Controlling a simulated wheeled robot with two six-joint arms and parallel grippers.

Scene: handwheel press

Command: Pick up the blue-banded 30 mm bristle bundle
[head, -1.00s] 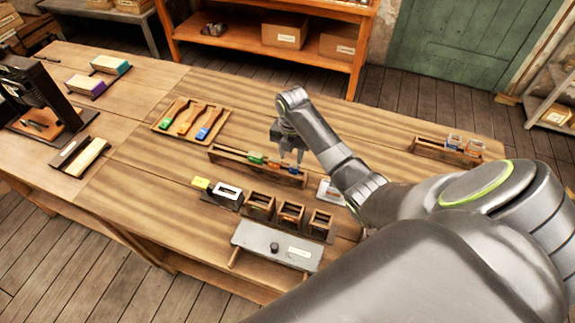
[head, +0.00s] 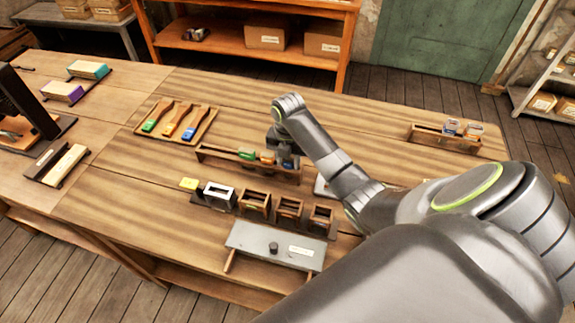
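A long wooden rack (head: 225,163) in the middle of the bench holds small bundles in a row: a green one (head: 247,153), an orange one (head: 267,157) and a blue one (head: 288,162) at its right end. My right gripper (head: 286,152) points down over that right end, right at the blue bundle. Its fingers are small, dark and partly lost against the bundle and rack, so I cannot tell whether they are closed on it. The blue bundle appears still in the rack. My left gripper is not in view.
A tray of three brushes (head: 158,137) lies behind left. In front stand a white frame (head: 218,195), wooden boxes (head: 257,205) and a grey plate with a knob (head: 250,240). A second rack (head: 432,138) with two jars is at the back right.

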